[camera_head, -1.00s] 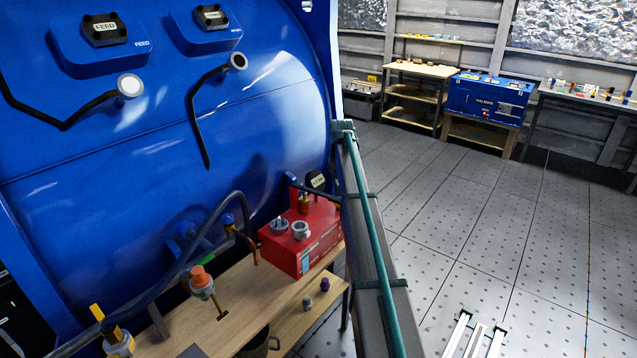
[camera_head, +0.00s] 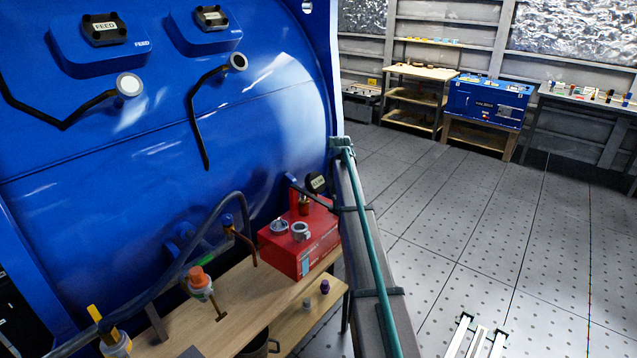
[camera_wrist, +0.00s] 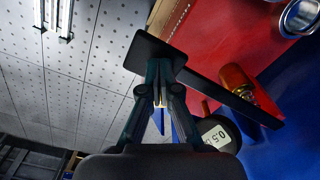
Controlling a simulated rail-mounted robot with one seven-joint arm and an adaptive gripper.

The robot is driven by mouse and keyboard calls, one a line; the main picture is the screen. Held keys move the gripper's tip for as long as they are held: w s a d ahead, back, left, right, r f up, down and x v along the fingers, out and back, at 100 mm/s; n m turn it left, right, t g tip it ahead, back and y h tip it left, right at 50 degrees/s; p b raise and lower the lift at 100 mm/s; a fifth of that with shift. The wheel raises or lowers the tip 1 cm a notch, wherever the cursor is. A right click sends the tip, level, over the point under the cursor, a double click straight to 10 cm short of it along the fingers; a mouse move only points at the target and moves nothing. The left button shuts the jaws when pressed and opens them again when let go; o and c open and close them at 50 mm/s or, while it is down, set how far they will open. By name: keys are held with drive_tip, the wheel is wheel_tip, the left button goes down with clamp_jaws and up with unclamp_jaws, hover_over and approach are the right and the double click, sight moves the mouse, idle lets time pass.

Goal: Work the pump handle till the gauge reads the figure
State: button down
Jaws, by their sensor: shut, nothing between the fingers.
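The red pump box (camera_head: 305,255) stands on the wooden bench beside the blue tank. Its dark handle bar (camera_head: 322,200) slopes along the far side of the box, its right end hidden in the head view. In the wrist view the handle bar (camera_wrist: 232,97) runs to a flat square dark pad. My gripper (camera_wrist: 163,88) is shut and empty, its tips close by this pad; whether they touch it I cannot tell. The round gauge (camera_wrist: 217,133) shows a figure starting 0.5, its last part unclear. It also shows in the head view (camera_head: 317,183), too small to read.
An orange-capped bottle (camera_head: 200,282) and a yellow-topped container (camera_head: 117,342) are on the bench. A white-railed frame (camera_head: 478,337) lies on the floor. The tiled floor to the right is mostly clear.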

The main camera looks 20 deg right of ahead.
drive_tip(key=r+p, duration=0.1)
drive_tip(key=r, duration=0.1)
drive_tip(key=r+p, duration=0.1)
drive_tip(key=r, duration=0.1)
drive_tip(key=r+p, duration=0.1)
drive_tip(key=r, duration=0.2)
drive_tip(key=shift+s+d, duration=0.2)
drive_tip(key=shift+s, duration=0.1)
drive_tip(key=shift+f, duration=0.15)
idle(0.6)
drive_tip(key=shift+w+a+f+b, duration=0.15)
drive_tip(key=shift+f+b, duration=0.25)
drive_tip(key=shift+f, duration=0.95)
drive_tip(key=shift+w+f+b, duration=0.15)
drive_tip(key=shift+f+b, duration=0.25)
drive_tip(key=shift+f, duration=0.95)
drive_tip(key=shift+w+a+f+b, duration=0.15)
drive_tip(key=shift+f+b, duration=0.25)
drive_tip(key=shift+f, duration=0.95)
drive_tip(key=r+p, duration=0.1)
drive_tip(key=r, duration=0.1)
drive_tip(key=r+p, duration=0.1)
drive_tip(key=r, duration=0.2)
drive_tip(key=s+r+p, duration=0.1)
drive_tip(key=r+p, duration=0.1)
drive_tip(key=r, duration=0.1)
drive_tip(key=shift+d+r, duration=0.15)
drive_tip(key=shift+d, duration=0.15)
